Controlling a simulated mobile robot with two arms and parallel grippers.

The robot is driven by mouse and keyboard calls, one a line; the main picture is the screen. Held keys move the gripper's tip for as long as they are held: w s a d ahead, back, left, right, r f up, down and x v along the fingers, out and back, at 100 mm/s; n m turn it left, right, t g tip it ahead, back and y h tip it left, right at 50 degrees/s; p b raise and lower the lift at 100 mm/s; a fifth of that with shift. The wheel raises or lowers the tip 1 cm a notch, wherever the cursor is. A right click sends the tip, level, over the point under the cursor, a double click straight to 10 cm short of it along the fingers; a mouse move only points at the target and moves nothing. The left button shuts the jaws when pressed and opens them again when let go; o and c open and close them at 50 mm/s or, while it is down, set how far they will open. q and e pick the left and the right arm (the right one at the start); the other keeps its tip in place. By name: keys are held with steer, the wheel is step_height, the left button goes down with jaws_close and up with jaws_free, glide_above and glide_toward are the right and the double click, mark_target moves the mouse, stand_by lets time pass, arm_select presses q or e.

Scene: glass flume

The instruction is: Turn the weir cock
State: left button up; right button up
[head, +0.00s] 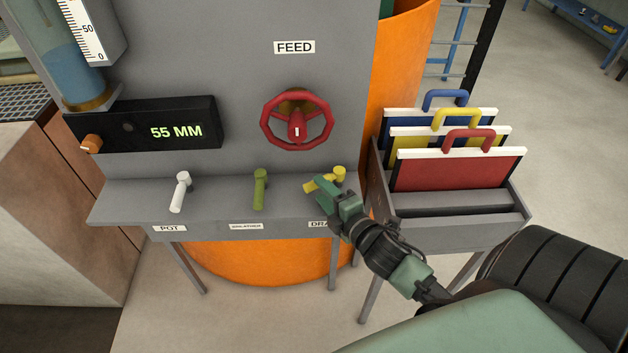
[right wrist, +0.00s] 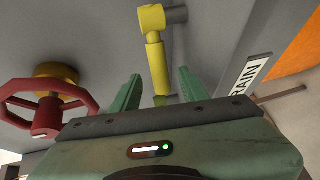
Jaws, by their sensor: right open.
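Three cocks stand on the grey shelf. The white cock (head: 181,191) is above a label reading POT, and the green cock (head: 260,190) is above a middle label (head: 246,226) too small to read surely. The yellow cock (head: 339,173) is at the label DRAIN, partly covered by my gripper in the head view; its lever points left. No label legibly reads weir. My right gripper (head: 329,188) is open at the yellow cock. In the right wrist view, the yellow lever (right wrist: 157,66) lies between the open fingers (right wrist: 160,74), with gaps on both sides. My left gripper is not in view.
A red FEED handwheel (head: 297,121) is on the panel above the shelf. A display (head: 145,124) reads 55 MM. A grey rack (head: 460,226) with blue, yellow and red handled boards stands right of the shelf, close to my right arm. An orange drum (head: 262,262) is behind.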

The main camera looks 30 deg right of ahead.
mark_target(315, 185)
steer(key=w, duration=0.4)
steer(key=shift+d+f+p, duration=0.1)
steer(key=shift+f+p, duration=0.2)
steer(key=shift+f, duration=0.1)
steer(key=c, duration=0.9)
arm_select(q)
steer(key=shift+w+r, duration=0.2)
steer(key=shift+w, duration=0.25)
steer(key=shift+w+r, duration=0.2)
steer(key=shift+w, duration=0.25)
arm_select(e)
jaws_close()
steer(key=shift+f, duration=0.1)
